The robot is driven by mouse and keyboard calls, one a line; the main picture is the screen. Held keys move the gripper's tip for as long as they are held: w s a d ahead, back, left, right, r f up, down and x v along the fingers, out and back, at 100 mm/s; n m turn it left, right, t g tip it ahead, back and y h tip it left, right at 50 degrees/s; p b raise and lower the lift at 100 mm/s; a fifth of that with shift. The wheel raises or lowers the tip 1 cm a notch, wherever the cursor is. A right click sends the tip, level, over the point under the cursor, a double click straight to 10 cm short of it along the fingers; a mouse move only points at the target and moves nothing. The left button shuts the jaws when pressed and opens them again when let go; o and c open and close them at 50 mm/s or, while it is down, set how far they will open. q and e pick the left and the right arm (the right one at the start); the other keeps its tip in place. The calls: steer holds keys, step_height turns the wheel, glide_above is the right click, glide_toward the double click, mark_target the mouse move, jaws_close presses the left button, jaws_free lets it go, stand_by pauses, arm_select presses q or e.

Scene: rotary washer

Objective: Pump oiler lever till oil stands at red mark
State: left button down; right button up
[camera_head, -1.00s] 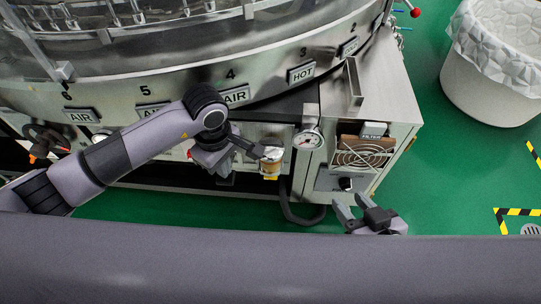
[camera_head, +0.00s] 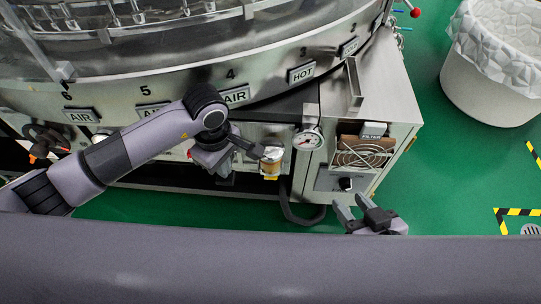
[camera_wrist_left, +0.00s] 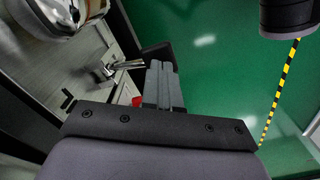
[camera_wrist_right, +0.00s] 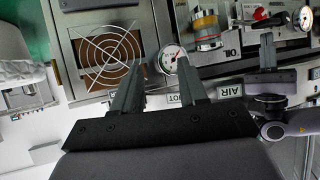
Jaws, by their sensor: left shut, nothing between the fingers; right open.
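The oiler's clear cup (camera_head: 271,160) is on the machine's front below the AIR labels, with amber oil in it. It also shows in the right wrist view (camera_wrist_right: 206,28), beside the OIL label (camera_wrist_right: 233,42), with a red band around it. Whether the oil meets a red mark is too small to tell. My left gripper (camera_head: 257,150) is shut and empty, just left of the cup; its closed fingers (camera_wrist_left: 162,80) show in the left wrist view. A lever cannot be made out for certain. My right gripper (camera_head: 347,208) is open and empty in front of the cabinet (camera_head: 385,85).
A round pressure gauge (camera_head: 308,140) is right of the cup. A white bin (camera_head: 490,85) stands at right. Green floor (camera_head: 450,190) is clear right of the cabinet.

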mark_target(226, 181)
arm_select(q)
steer(key=shift+f, duration=0.25)
steer(key=shift+f+b, duration=0.85)
steer(key=shift+b, duration=0.15)
steer(key=shift+f+b, duration=0.3)
steer(key=shift+f, duration=0.05)
steer(key=shift+f+b, duration=0.7)
steer(key=shift+f, duration=0.1)
step_height(226, 181, down, 2)
steer(key=shift+f+b, duration=0.1)
steer(key=shift+b, duration=0.85)
arm_select(e)
steer(key=w+a+f+y, duration=0.1)
steer(key=w+a+y, duration=0.1)
steer(key=a, duration=0.2)
arm_select(q)
step_height(226, 181, up, 8)
steer(key=p, duration=0.6)
steer(key=shift+r, duration=0.2)
steer(key=shift+f, duration=0.1)
arm_select(e)
steer(key=shift+m, duration=0.3)
steer(key=r, duration=0.5)
steer(key=shift+s+r, duration=0.15)
steer(key=shift+s, duration=0.1)
